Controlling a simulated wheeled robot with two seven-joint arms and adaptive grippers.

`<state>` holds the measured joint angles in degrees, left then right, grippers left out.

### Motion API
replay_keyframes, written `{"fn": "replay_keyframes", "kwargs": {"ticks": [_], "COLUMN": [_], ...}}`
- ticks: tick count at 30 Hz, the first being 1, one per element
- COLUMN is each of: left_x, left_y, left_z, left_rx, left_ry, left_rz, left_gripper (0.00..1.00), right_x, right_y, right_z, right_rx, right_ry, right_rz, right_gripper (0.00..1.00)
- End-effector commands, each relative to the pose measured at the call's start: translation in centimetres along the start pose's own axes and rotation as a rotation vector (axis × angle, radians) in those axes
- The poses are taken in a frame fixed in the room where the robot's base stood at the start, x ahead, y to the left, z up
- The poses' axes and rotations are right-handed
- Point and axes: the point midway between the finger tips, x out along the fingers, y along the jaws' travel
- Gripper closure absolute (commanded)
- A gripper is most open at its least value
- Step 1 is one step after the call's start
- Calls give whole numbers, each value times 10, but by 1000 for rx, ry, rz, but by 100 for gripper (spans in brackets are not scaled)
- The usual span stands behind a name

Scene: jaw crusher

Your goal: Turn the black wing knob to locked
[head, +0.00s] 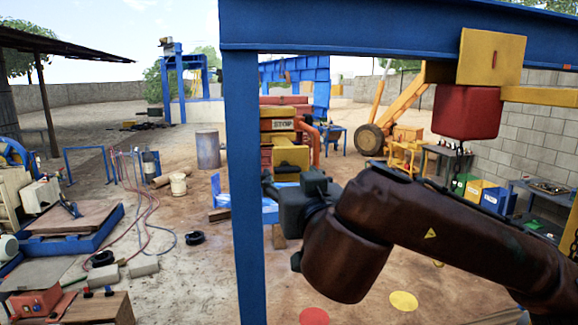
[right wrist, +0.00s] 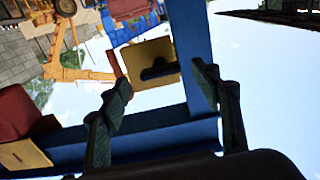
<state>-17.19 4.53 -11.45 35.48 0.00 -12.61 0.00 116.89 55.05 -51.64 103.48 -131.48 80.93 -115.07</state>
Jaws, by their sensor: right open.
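The black wing knob (right wrist: 160,69) sits on a yellow panel (right wrist: 150,52) beside a blue post (right wrist: 190,45) in the right wrist view. Its wings lie roughly across the picture, slightly tilted. A red lever (right wrist: 116,64) sticks out at the panel's left edge. My right gripper (right wrist: 166,78) is open, with one finger on each side of the picture and the knob showing between them. Nothing is in its jaws, and it appears apart from the knob. In the head view my right gripper (head: 282,215) is dark and partly hidden by its own arm; I cannot make out the knob there. My left gripper is not in view.
The blue post (head: 243,190) stands close to the left of my right gripper. A blue beam (head: 390,32) runs overhead, with a red hoist block (head: 467,112) hanging above my right arm. A machine with a STOP sign (head: 284,125) stands behind.

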Motion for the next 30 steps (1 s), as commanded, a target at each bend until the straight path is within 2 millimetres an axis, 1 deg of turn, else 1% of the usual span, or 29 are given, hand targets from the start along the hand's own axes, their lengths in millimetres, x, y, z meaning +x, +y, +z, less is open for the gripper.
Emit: {"fn": "replay_keyframes", "kwargs": {"ticks": [1,3,6,10,16,30], "left_x": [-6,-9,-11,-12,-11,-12], "left_y": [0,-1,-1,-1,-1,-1], "left_z": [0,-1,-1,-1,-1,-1], "left_rx": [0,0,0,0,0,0], "left_ry": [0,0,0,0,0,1], "left_rz": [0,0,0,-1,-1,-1], "left_gripper": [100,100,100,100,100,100], "right_x": [8,16,23,28,28,27], "right_y": [0,0,0,0,0,0], "right_z": [-1,-2,-1,0,1,0], "right_rx": [1,2,2,2,2,2], "right_ry": [-3,-3,-1,-2,-2,-1], "right_rz": [0,0,-1,-1,-1,-2], "right_gripper": [42,42,42,42,42,74]}}
